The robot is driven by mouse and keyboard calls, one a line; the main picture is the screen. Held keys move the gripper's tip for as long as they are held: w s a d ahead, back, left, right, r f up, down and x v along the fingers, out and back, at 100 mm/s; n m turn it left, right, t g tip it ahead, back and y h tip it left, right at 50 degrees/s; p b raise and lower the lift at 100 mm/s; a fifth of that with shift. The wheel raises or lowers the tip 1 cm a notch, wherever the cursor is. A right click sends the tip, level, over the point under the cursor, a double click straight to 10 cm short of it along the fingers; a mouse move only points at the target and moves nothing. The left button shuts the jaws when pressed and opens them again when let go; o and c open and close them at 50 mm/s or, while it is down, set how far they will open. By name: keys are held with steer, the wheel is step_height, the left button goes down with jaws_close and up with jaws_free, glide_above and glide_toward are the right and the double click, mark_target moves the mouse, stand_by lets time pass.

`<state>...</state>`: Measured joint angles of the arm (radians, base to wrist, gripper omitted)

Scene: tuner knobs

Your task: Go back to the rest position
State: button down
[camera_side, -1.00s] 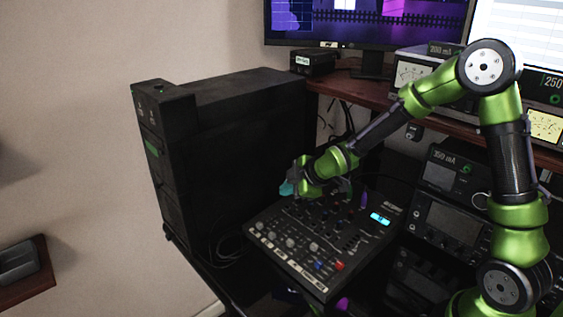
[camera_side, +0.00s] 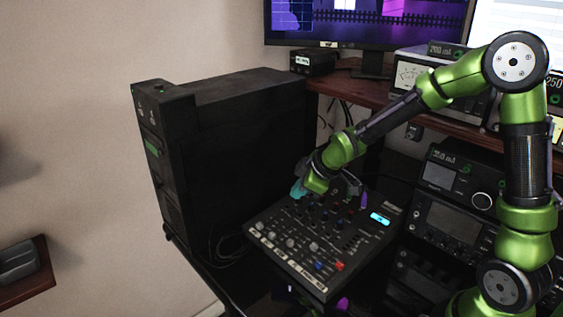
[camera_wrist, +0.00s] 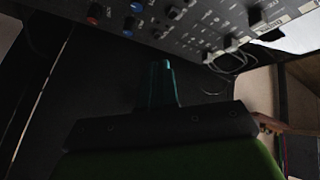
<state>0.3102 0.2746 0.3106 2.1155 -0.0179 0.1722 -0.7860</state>
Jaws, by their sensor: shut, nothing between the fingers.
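My gripper (camera_side: 298,188) is at the end of the green arm, above the back left edge of the mixer panel (camera_side: 283,259) in the side view. Its teal fingers (camera_wrist: 161,84) show in the wrist view, together and with nothing between them. The wrist view shows the panel (camera_wrist: 205,28) across the top, with the fingers apart from it. The panel has several knobs, among them a red one (camera_side: 339,266) and a blue one (camera_side: 318,266), plus a lit cyan display (camera_side: 380,219). My arm hides part of the panel's back edge.
A large black cabinet (camera_side: 236,140) stands close to the left of my gripper. Radio units (camera_side: 456,220) are stacked at the right. A wooden shelf (camera_side: 350,90) with a monitor (camera_side: 367,25) is behind. Cables (camera_side: 229,245) lie left of the panel.

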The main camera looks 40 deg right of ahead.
steer(key=s+a+r+m, duration=0.1)
steer(key=s+r+m, duration=0.3)
steer(key=s, duration=0.3)
steer(key=s+a+r+m, duration=0.1)
steer(key=s+r+m, duration=0.3)
steer(key=s, duration=0.3)
steer(key=s+a+r+m+y, duration=0.1)
steer(key=s+r+m, duration=0.2)
steer(key=s+r, duration=0.2)
steer(key=s, duration=0.3)
steer(key=shift+r+m, duration=0.2)
steer(key=shift+m, duration=0.2)
